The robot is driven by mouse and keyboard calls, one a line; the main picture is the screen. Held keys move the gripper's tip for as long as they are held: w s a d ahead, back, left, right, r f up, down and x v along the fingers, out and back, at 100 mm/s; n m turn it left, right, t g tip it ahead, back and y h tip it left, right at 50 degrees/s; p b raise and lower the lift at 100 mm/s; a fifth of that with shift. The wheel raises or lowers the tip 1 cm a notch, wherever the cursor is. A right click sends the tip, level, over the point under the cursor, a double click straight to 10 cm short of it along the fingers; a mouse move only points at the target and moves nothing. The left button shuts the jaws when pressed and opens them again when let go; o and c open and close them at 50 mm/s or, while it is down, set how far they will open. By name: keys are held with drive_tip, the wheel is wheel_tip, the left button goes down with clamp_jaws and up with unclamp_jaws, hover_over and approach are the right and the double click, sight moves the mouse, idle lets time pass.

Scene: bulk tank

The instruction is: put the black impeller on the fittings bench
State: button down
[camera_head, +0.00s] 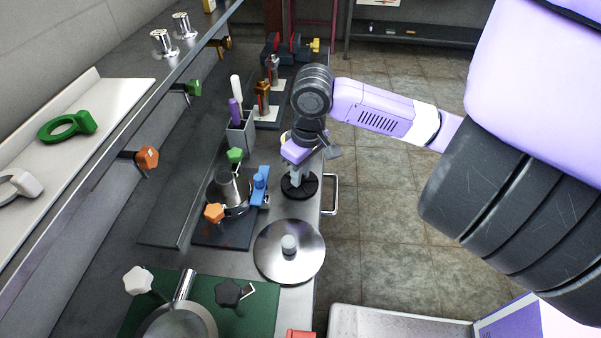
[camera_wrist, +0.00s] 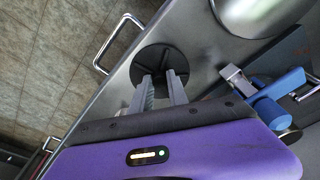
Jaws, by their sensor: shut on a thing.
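The black impeller (camera_head: 299,188) is a dark round disc at the front edge of the steel bench (camera_head: 296,303), in the middle of the head view. My gripper (camera_head: 298,175) points down and is shut on its middle. In the wrist view the impeller (camera_wrist: 160,60) lies beyond the fingertips (camera_wrist: 160,82), which hide part of its hub.
A round steel lid (camera_head: 290,262) lies close by. Left of the impeller are a blue clamp (camera_head: 259,186), a grey cone-shaped fitting (camera_head: 226,188) and a tool holder (camera_head: 240,132). A bar handle (camera_head: 331,195) sticks out from the bench front. A green mat (camera_head: 258,312) lies nearer.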

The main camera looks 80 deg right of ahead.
sight(305, 185)
drive_tip(key=shift+f, duration=0.1)
drive_tip(key=c, duration=1.7)
unclamp_jaws()
drive_tip(key=o, duration=0.4)
drive_tip(key=r, duration=0.8)
drive_tip(key=s+r+p, duration=0.1)
drive_tip(key=r, duration=0.3)
drive_tip(key=shift+s+a+r, duration=0.1)
drive_tip(key=shift+a, duration=0.25)
